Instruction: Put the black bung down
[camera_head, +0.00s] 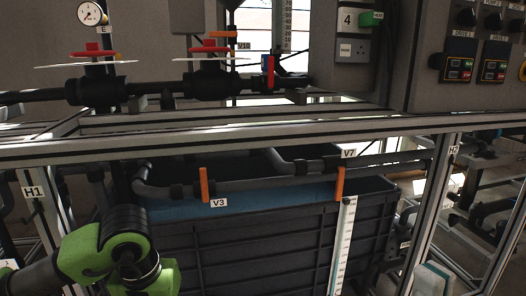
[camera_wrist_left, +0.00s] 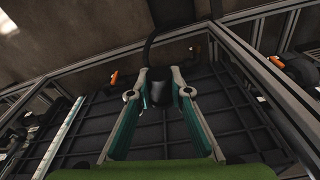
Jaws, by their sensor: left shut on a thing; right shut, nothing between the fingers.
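The black bung (camera_wrist_left: 160,92) is a small dark piece between the fingertips of my left gripper (camera_wrist_left: 161,80) in the left wrist view. The gripper is shut on it, with the dark ribbed tank wall behind. The bung is hard to pick out against that wall, and I cannot tell whether it touches anything else. In the head view only my green left arm shows at lower left; its gripper and the bung are not visible there. My right gripper (camera_head: 436,279) shows partly at the bottom right of the head view, shut and empty.
A large black ribbed tank (camera_head: 270,245) with blue inside stands under the aluminium frame (camera_head: 230,142). Pipes with orange-handled valves V3 (camera_head: 204,185) and V7 (camera_head: 340,184) cross its top. A white scale (camera_head: 343,245) runs down its front. A control box (camera_head: 465,60) is upper right.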

